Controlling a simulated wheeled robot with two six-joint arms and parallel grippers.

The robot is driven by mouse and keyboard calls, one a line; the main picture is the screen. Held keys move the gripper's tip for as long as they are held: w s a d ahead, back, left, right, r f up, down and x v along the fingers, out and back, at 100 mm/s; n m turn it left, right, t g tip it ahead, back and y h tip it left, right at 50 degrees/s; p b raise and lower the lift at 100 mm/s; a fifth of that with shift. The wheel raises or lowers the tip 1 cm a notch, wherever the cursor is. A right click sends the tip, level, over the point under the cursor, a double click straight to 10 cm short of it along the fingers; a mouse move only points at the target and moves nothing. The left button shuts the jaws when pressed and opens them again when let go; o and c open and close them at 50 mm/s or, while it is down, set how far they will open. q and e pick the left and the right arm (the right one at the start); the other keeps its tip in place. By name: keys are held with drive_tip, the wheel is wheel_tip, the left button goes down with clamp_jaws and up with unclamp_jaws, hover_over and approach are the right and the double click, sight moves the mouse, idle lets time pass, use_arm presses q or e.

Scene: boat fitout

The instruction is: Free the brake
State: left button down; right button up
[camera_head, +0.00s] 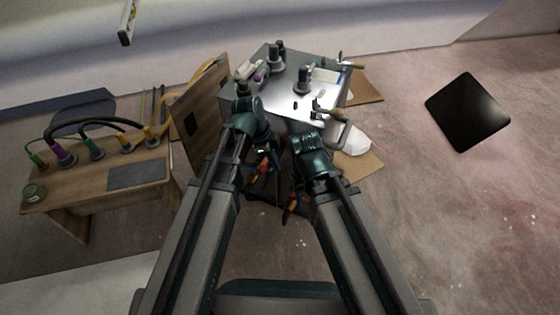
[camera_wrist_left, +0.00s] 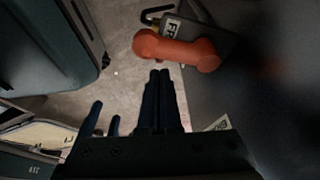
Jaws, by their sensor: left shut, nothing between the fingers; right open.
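The brake lever (camera_wrist_left: 176,50) is a thick orange-red bar with rounded ends, in the left wrist view. It lies in front of a dark plate with a partly covered white label (camera_wrist_left: 171,28) starting "FR". My left gripper (camera_wrist_left: 160,74) is shut and empty, its fingertips just below the lever with a small gap seen in the picture; contact cannot be told. In the head view my left gripper (camera_head: 262,157) is small and dark below the metal-topped cart (camera_head: 312,107). My right gripper (camera_head: 293,203) is open, lower down, and hard to make out among dark parts and orange bits.
The cart top carries several fittings and tools. A wooden panel (camera_head: 201,112) stands at its left, and a wooden bench (camera_head: 100,188) with plugs and cables is farther left. A black square (camera_head: 468,112) lies at the right. The floor at lower right is clear.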

use_arm(q)
drive_tip(key=shift+s+a+m, duration=0.1)
drive_tip(key=shift+a+m, duration=0.7)
drive_tip(key=shift+a, duration=0.3)
drive_tip(key=shift+r, duration=0.1)
use_arm(e)
drive_tip(key=shift+r, duration=0.15)
